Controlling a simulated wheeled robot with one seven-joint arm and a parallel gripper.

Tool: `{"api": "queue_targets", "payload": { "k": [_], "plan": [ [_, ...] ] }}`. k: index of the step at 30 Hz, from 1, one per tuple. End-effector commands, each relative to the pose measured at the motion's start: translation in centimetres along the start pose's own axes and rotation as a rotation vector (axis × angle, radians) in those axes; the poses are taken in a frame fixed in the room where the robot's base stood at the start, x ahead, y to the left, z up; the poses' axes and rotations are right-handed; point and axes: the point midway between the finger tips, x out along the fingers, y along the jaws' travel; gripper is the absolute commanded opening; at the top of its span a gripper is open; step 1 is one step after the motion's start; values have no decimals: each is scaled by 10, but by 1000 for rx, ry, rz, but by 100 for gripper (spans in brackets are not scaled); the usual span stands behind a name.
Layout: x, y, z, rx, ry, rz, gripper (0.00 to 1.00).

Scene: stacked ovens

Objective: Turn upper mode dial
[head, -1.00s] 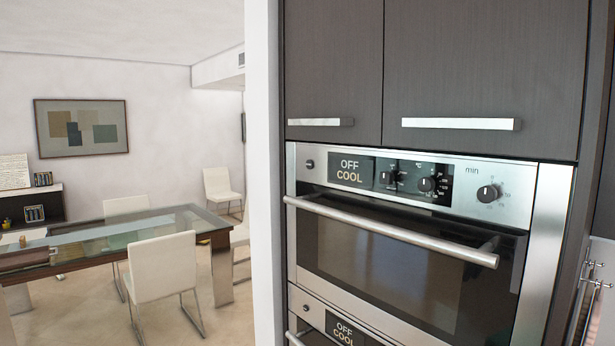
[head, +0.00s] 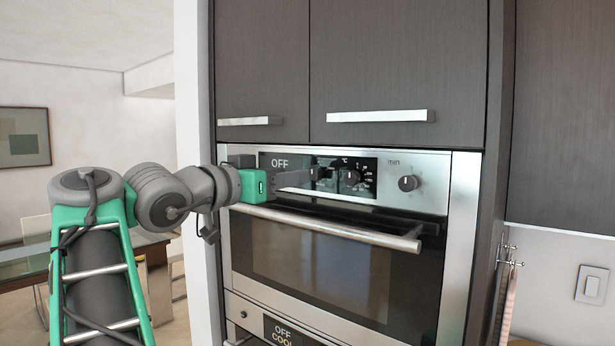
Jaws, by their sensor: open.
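The upper oven (head: 440,200) has a control panel with a display (head: 280,163) and round black dials. The left dial (head: 322,173), beside the display, looks like the mode dial. It is partly covered by my fingers. A middle dial (head: 351,177) and the right dial (head: 408,183), under the word "min", show clear. My gripper (head: 308,177) is open, in front of the panel, its grey fingers pointing right at the left dial. I cannot tell whether they touch it. The display reads OFF; its lower line is hidden behind my gripper.
The upper oven's long handle bar (head: 325,228) sticks out below my gripper. A lower oven with its own display (head: 290,332) is beneath. Dark cabinets with flat handles (head: 380,116) are above. A wall switch (head: 591,284) is at the right.

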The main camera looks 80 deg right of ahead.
Motion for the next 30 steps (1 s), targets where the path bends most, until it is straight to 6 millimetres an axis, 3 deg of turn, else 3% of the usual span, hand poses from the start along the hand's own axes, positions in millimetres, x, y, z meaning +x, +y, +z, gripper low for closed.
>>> {"api": "queue_targets", "payload": {
  "k": [9,12,21,30],
  "plan": [
    [57,0,-2,-2,-2,0,45],
    [68,-1,-1,-1,-2,-2,45],
    [72,-2,1,0,-2,-7,45],
    [72,-2,1,0,-3,-7,20]
  ]
}}
